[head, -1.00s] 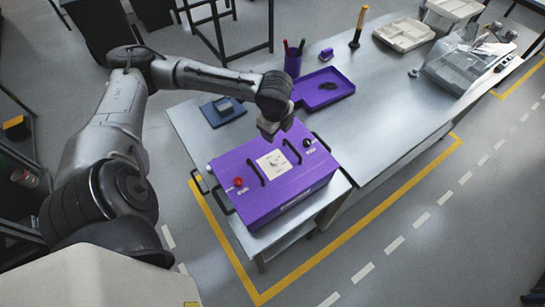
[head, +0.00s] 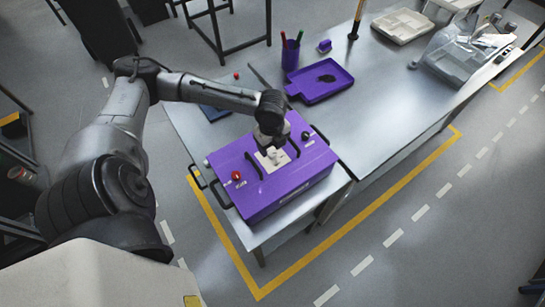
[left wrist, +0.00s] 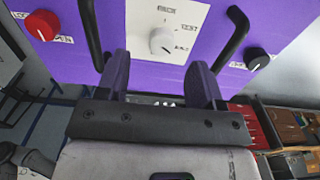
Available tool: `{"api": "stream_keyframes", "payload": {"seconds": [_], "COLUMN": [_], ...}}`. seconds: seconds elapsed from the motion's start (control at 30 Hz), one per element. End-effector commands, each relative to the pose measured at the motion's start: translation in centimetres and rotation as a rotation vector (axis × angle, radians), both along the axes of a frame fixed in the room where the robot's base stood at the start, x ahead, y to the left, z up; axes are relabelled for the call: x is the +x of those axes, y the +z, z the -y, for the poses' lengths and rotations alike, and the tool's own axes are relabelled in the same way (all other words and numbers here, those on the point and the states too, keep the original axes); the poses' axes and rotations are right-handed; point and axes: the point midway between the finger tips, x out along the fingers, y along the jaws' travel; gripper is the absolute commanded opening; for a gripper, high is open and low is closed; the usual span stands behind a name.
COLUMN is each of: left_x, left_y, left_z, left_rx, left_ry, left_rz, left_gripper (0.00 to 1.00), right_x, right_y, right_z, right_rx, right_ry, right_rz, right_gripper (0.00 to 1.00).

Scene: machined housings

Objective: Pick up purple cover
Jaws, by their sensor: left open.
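The purple cover (head: 285,195) is a box-shaped housing on the near left end of the metal table. Its top has a white dial plate with a white knob, two black handles, a red knob (head: 236,176) and a black knob. My left gripper (head: 270,150) is over the dial plate and hides part of it. In the left wrist view, the open, empty jaws (left wrist: 160,82) point at the cover's top (left wrist: 195,68). The white knob (left wrist: 162,41) lies beyond and between the fingertips, with a black handle (left wrist: 235,38) to the right. I cannot tell whether the fingers touch the cover. My right gripper is not in view.
Behind the cover are a purple tray (head: 325,86), a purple pen cup (head: 291,56) and a dark blue pad (head: 213,113), partly hidden by my arm. A pale tray (head: 402,26) and clear bin (head: 460,60) stand farther right. The table's middle is clear.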

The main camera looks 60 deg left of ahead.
Motion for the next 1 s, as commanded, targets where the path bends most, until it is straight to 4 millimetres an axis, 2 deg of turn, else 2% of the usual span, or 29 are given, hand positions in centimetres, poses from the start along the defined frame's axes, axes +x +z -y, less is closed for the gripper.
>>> {"api": "stream_keyframes", "payload": {"seconds": [0.27, 0.6, 0.83, 1.0], "left_x": [0.1, 0.2, 0.2, 0.2], "left_y": [-1.3, -5.2, -5.4, -5.4], "left_z": [0.1, 0.1, 0.0, 0.0], "left_rx": [-0.002, -0.001, 0.0, 0.0], "left_ry": [0.0, 0.0, -0.001, -0.001], "left_rz": [-0.001, 0.0, 0.001, 0.001], "left_gripper": [0.61, 0.61, 0.61, 0.45], "right_x": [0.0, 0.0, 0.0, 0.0], "right_y": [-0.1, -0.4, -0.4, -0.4], "right_z": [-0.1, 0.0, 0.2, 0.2], "right_rx": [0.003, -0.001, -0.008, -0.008], "right_ry": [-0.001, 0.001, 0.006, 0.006], "right_rz": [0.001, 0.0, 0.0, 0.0], "right_gripper": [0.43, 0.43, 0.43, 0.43]}}
